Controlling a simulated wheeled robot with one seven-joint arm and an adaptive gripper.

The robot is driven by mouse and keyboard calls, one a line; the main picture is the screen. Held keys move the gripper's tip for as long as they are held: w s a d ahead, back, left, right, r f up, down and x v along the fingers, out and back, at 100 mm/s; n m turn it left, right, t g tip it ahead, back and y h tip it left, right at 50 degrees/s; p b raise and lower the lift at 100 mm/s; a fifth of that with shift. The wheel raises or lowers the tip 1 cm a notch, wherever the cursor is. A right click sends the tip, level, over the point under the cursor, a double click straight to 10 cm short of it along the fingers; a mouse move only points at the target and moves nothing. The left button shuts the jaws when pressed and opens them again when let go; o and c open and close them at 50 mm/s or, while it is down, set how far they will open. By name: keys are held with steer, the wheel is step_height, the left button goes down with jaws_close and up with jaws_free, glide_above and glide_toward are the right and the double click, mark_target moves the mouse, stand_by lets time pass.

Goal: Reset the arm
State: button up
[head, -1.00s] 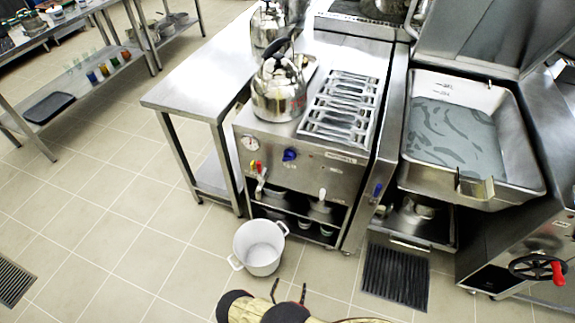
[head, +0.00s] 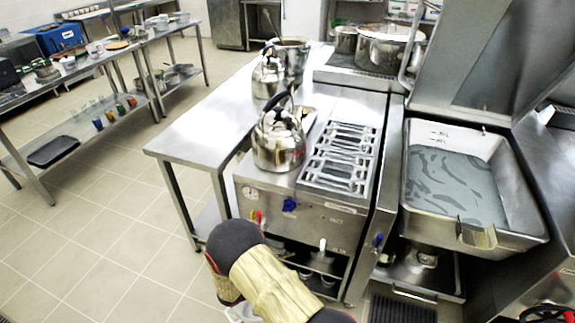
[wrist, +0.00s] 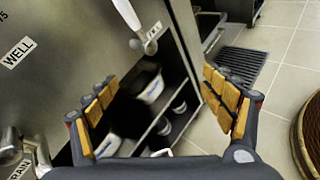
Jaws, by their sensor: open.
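My gripper (wrist: 162,105) is in the wrist view with its two padded fingers spread wide and nothing between them. It faces the lower front of a steel cooker (head: 315,217), near a white-handled tap (wrist: 135,22) and an open lower shelf holding pale containers (wrist: 150,88). In the head view my arm rises from the bottom middle in front of the cooker, and the gripper itself is hidden there. A white pot (head: 238,314) on the floor is mostly hidden behind my arm.
A kettle (head: 278,140) and a metal rack (head: 343,157) are on the cooker. A steel table (head: 185,147) stands to the left and a tilting pan (head: 520,212) to the right. A floor grate (wrist: 240,62) lies close by. The tiled floor at left is clear.

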steer(key=s+d+r+m+g+y, duration=0.1)
steer(key=s+d+r+m+g, duration=0.2)
steer(key=r, duration=0.6)
steer(key=s+d+r+m+g+y, duration=0.1)
steer(key=d+r+m, duration=0.35)
steer(key=r, duration=0.55)
steer(key=s+d+r+m+g+y, duration=0.25)
steer(key=d+r, duration=0.25)
steer(key=r, duration=0.4)
steer(key=s+d+r+m+t+y+p, duration=0.1)
steer(key=s+r+m+t+y, duration=0.1)
steer(key=s+r, duration=0.7)
steer(key=s+d+r+m+t+y, duration=0.2)
steer(key=s+r+m+y, duration=0.3)
steer(key=s+r, duration=0.5)
steer(key=s+m+t, duration=0.1)
steer(key=m, duration=0.1)
steer(key=shift+d+r+m+p, duration=0.2)
steer(key=shift+d+m+p, duration=0.05)
steer(key=shift+m+p, duration=0.1)
steer(key=shift+c, duration=0.4)
